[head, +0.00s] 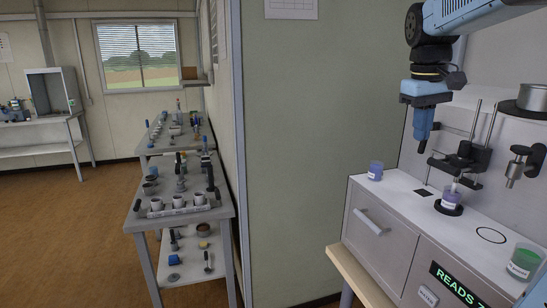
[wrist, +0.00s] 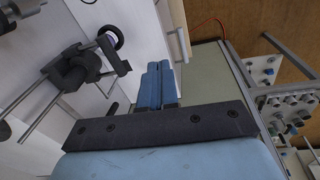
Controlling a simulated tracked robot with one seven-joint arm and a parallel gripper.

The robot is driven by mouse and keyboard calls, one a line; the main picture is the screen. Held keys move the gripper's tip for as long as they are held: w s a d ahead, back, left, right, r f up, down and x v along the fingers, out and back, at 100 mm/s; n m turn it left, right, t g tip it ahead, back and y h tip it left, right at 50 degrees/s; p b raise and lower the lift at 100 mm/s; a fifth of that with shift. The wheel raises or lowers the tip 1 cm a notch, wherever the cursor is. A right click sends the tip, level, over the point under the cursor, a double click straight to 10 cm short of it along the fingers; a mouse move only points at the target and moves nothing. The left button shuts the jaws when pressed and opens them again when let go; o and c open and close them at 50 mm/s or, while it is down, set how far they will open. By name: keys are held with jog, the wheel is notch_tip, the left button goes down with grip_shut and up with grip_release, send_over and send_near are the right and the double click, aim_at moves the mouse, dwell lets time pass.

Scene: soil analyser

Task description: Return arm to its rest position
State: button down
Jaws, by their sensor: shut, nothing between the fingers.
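My gripper (head: 421,146) hangs from my blue and black arm in the head view, pointing down above the white top of the soil analyser (head: 400,188). Its blue fingers are together with nothing between them. The closed fingers also show in the wrist view (wrist: 158,84). The gripper is apart from the analyser and its cups. A cup of purple liquid (head: 451,202) stands on a black round base under the analyser's probe. A second purple cup (head: 376,171) stands at the back left of the top, and a green cup (head: 523,262) at the right.
A clamp stand with rods (head: 466,158) rises just right of my gripper and also shows in the wrist view (wrist: 75,72). A metal pot (head: 532,98) sits at the far right. A green partition (head: 320,140) stands left of the analyser. Grey tables with lab items (head: 225,211) stand beyond it.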

jog(key=s+a+f+m+t, duration=0.1)
jog(key=s+a+f+t, duration=0.1)
jog(key=s+a+f, duration=0.2)
jog(key=s+a+f+m+t+y, duration=0.1)
jog(key=s+a+f+t, duration=0.1)
jog(key=s+a+f, duration=0.2)
jog(key=s+f, duration=0.3)
jog(key=s, duration=0.4)
jog(key=shift+s+a+t, duration=0.2)
jog(key=shift+a+t, duration=0.1)
jog(key=shift+a, duration=0.05)
jog(key=shift+d+f, duration=0.1)
